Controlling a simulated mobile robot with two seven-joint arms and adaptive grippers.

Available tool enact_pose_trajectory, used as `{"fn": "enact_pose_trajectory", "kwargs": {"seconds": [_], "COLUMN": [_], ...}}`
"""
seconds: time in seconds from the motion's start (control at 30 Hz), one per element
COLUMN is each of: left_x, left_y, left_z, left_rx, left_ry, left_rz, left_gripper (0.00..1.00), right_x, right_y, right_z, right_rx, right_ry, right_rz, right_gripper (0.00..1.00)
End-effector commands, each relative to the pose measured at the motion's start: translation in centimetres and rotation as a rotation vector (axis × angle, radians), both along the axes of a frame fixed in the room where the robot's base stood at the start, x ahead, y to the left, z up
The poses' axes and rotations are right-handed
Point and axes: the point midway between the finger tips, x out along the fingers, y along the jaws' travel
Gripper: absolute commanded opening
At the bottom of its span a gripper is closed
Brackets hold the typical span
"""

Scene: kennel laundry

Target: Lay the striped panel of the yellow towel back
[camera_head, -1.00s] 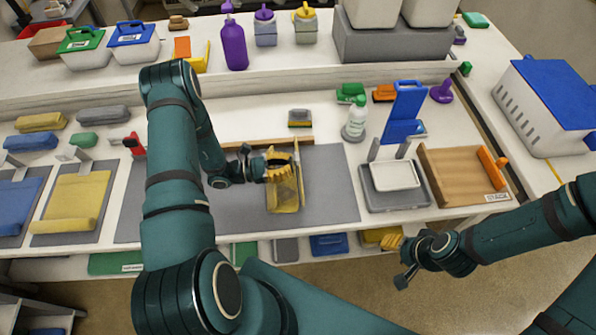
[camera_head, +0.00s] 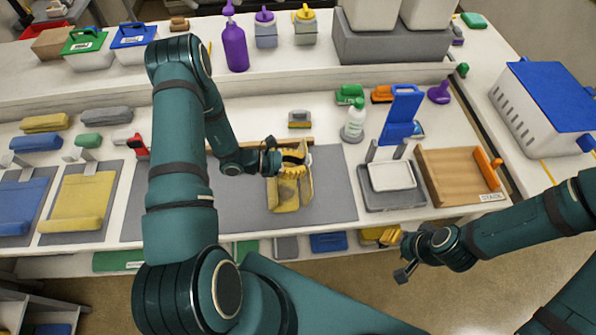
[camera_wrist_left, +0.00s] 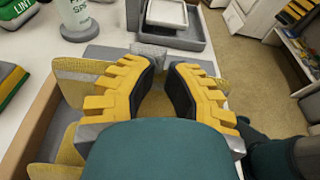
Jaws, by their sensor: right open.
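The yellow towel (camera_head: 287,198) lies on the grey mat (camera_head: 335,185) at the middle of the bench. A panel at its right side (camera_head: 306,187) is raised and tilted to the right. My left gripper (camera_head: 293,163) is at the towel's far part, over it. In the left wrist view its fingers (camera_wrist_left: 161,75) are a small gap apart, with yellow cloth (camera_wrist_left: 85,75) beside and beyond them; whether cloth is pinched is unclear. My right gripper (camera_head: 398,258) is open and empty, in front of the bench edge.
A grey tray with a white dish (camera_head: 392,176) and a wooden tray (camera_head: 450,180) stand right of the mat. Folded yellow (camera_head: 78,200) and blue (camera_head: 20,205) towels lie left.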

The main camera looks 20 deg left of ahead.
Motion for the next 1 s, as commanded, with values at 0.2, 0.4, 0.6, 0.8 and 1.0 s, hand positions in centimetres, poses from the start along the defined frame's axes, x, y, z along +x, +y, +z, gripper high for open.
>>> {"fn": "enact_pose_trajectory", "kwargs": {"seconds": [0.2, 0.4, 0.6, 0.8, 1.0], "left_x": [0.0, 0.0, -0.3, -0.8, -1.4], "left_y": [0.0, 0.0, 0.5, 1.4, 2.3], "left_z": [0.0, 0.0, 0.1, 0.4, 0.8], "left_rx": [-0.001, -0.002, -0.002, -0.001, -0.002], "left_ry": [-0.001, -0.001, -0.001, -0.002, -0.002], "left_rz": [0.000, 0.000, 0.001, 0.001, 0.001], "left_gripper": [0.73, 0.73, 0.73, 0.73, 0.73], "right_x": [0.0, 0.0, 0.0, 0.0, 0.0], "right_y": [0.0, 0.0, 0.0, 0.0, 0.0], "right_z": [0.0, 0.0, 0.0, 0.0, 0.0], "right_rx": [0.000, 0.000, 0.000, 0.000, 0.000], "right_ry": [0.000, 0.000, 0.000, 0.000, 0.000], "right_rz": [0.000, 0.000, 0.000, 0.000, 0.000], "right_gripper": [0.47, 0.47, 0.47, 0.47, 0.47]}}
